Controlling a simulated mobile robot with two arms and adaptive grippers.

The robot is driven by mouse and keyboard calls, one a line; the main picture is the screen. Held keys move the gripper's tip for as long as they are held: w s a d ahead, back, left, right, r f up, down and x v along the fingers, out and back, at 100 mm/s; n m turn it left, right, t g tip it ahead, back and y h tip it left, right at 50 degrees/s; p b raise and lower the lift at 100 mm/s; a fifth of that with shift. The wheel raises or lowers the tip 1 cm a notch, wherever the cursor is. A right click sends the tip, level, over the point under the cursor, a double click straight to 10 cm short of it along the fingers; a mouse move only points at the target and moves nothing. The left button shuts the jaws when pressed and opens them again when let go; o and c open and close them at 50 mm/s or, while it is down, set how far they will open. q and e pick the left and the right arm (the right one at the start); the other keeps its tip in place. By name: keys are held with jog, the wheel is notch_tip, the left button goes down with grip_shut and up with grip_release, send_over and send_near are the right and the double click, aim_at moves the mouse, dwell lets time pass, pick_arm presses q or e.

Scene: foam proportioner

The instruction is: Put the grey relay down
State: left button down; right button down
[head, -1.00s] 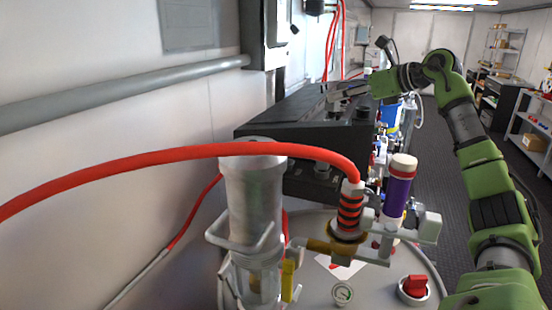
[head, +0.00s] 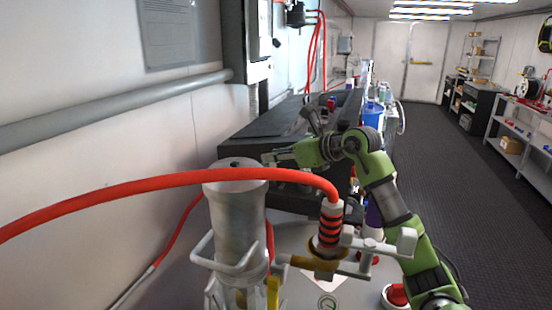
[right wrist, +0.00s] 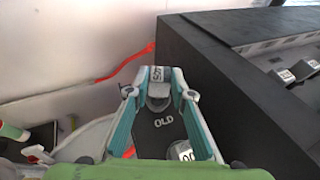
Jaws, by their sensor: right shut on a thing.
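In the right wrist view, the gripper (right wrist: 158,92) is shut on the grey relay (right wrist: 157,101), whose small body shows between the fingertips. Below it is a dark surface marked OLD (right wrist: 163,122). I cannot tell whether the relay touches that surface. A white-labelled item (right wrist: 183,151) lies nearer the palm, partly hidden by a finger. My left gripper is not in view.
The black cabinet (right wrist: 235,95) rises beside the gripper, with labelled relays (right wrist: 285,76) on its top. The floor at right (head: 450,180) is clear.

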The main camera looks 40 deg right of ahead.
jog(key=shift+f+p, duration=0.3)
jog(key=shift+f, duration=0.55)
jog(key=c, duration=1.8)
grip_release()
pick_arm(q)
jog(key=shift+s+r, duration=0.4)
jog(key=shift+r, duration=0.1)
